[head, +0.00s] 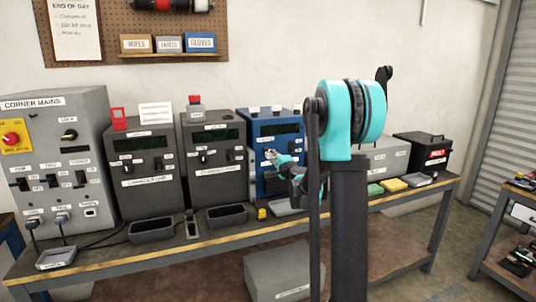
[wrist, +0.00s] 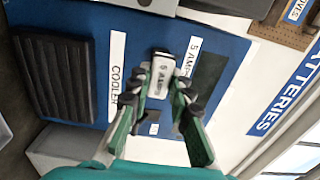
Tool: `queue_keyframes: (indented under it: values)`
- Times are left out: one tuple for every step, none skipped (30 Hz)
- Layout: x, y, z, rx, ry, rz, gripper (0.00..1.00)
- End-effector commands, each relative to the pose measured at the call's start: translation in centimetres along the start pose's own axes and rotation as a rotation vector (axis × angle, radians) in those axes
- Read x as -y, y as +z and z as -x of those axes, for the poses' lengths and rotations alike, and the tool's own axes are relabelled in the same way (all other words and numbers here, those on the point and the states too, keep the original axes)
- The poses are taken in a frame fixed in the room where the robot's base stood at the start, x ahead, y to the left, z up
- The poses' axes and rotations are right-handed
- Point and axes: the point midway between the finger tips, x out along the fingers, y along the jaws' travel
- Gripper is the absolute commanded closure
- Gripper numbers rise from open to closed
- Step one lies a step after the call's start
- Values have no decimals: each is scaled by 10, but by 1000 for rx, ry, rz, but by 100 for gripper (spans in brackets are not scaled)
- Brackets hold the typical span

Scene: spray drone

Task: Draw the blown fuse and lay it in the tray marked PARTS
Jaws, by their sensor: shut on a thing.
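The blue unit (head: 262,130) stands on the bench, and its blue face (wrist: 220,45) fills much of the wrist view. My gripper (head: 270,155) is at the front of this unit. In the wrist view my gripper (wrist: 163,84) is shut on a pale fuse (wrist: 160,72) marked 5 AMP, between a COOLER label and a 5 AMP label. I cannot tell whether the fuse is still seated in the panel. Several dark or grey trays stand along the bench; I cannot read which one is marked PARTS.
Grey trays (head: 151,231) and (head: 227,216) sit before the two dark charger units (head: 143,172). A small yellow object (head: 262,213) lies near the bench front. Green and yellow blocks (head: 393,184) are at the right. A grey box (head: 385,155) and a black box (head: 424,148) stand behind them.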

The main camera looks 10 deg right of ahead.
Motion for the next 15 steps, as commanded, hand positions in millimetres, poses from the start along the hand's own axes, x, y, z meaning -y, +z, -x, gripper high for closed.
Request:
queue_keyframes:
  values:
    - [0,0,2,0,0,0,100]
    - [0,0,3,0,0,0,100]
    - [0,0,4,0,0,0,100]
    - [0,0,6,0,0,0,100]
    - [0,0,6,-1,0,0,100]
    - [0,0,8,-1,0,0,100]
    - [0,0,9,-1,0,0,100]
    - [0,0,10,-1,0,0,100]
    - [0,0,11,-1,0,0,100]
    - [0,0,12,-1,0,0,100]
    - [0,0,14,-1,0,0,100]
    - [0,0,15,-1,0,0,100]
    - [0,0,16,-1,0,0,100]
    - [0,0,17,-1,0,0,100]
    - [0,0,19,0,0,0,100]
